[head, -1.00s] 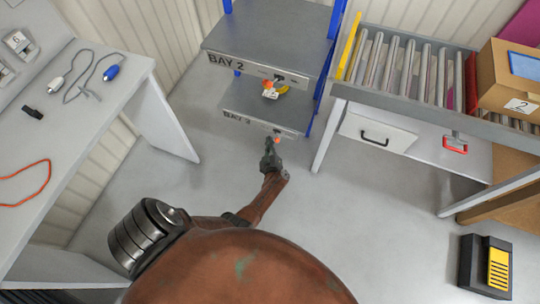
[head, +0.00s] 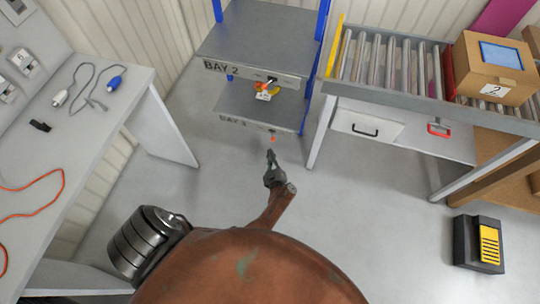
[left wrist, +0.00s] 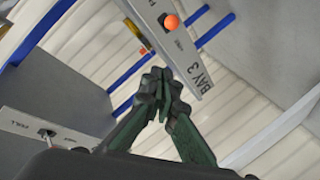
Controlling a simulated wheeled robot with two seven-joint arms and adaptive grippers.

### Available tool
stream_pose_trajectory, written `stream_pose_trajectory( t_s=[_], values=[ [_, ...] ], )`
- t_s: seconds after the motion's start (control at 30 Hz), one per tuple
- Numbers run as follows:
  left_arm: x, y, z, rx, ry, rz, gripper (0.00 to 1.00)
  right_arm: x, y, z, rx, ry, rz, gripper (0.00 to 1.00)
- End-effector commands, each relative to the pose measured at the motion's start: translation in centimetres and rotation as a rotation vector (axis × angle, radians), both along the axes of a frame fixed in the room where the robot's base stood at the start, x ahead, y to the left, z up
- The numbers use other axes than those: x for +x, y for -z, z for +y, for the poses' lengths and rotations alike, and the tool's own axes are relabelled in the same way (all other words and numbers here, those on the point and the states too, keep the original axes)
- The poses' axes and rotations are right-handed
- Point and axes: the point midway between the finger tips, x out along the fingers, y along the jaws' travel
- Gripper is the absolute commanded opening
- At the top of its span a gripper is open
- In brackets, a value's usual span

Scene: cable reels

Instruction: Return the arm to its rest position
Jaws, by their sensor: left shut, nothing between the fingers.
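My left gripper (head: 271,160) is shut and empty. In the head view it hangs over the floor in front of the shelf rack (head: 262,42). Its closed fingers also show in the left wrist view (left wrist: 163,85), just below a shelf edge marked BAY 3 (left wrist: 190,50) with an orange ball-shaped knob (left wrist: 171,22). The fingers look apart from that edge. My right gripper is not in view.
A grey table (head: 130,75) with plugs and cables stands at the left. A roller conveyor (head: 400,70) with a cardboard box (head: 495,75) stands at the right. A black and yellow device (head: 479,243) is on the floor. Floor between is clear.

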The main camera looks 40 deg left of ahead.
Motion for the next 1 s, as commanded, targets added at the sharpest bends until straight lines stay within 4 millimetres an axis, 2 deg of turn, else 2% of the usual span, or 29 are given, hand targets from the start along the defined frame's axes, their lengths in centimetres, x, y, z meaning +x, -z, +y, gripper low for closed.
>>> stream_pose_trajectory(
  t_s=[0.43,0.57,0.67,0.77,0.87,0.9,0.97,1.0],
  values=[
    [-0.1,0.1,0.1,0.001,0.001,0.002,0.0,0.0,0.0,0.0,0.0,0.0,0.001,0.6],
    [-1.3,0.9,-0.2,0.027,0.083,0.048,0.0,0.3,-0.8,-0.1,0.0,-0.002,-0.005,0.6],
    [-4.6,3.4,-1.2,0.069,0.261,0.164,0.0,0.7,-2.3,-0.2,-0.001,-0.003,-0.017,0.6],
    [-9.9,7.2,-2.9,0.098,0.468,0.328,0.0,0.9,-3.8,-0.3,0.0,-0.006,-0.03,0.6],
    [-16.1,10.9,-4.1,0.106,0.633,0.491,0.0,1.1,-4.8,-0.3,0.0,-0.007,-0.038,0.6],
    [-18.7,12.3,-4.5,0.106,0.688,0.555,0.0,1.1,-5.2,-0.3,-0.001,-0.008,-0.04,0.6],
    [-22.8,14.0,-4.8,0.104,0.763,0.648,0.0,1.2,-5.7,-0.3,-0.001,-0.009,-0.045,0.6],
    [-25.6,15.1,-5.0,0.1,0.809,0.71,0.0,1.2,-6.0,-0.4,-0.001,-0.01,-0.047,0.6]
  ],
)
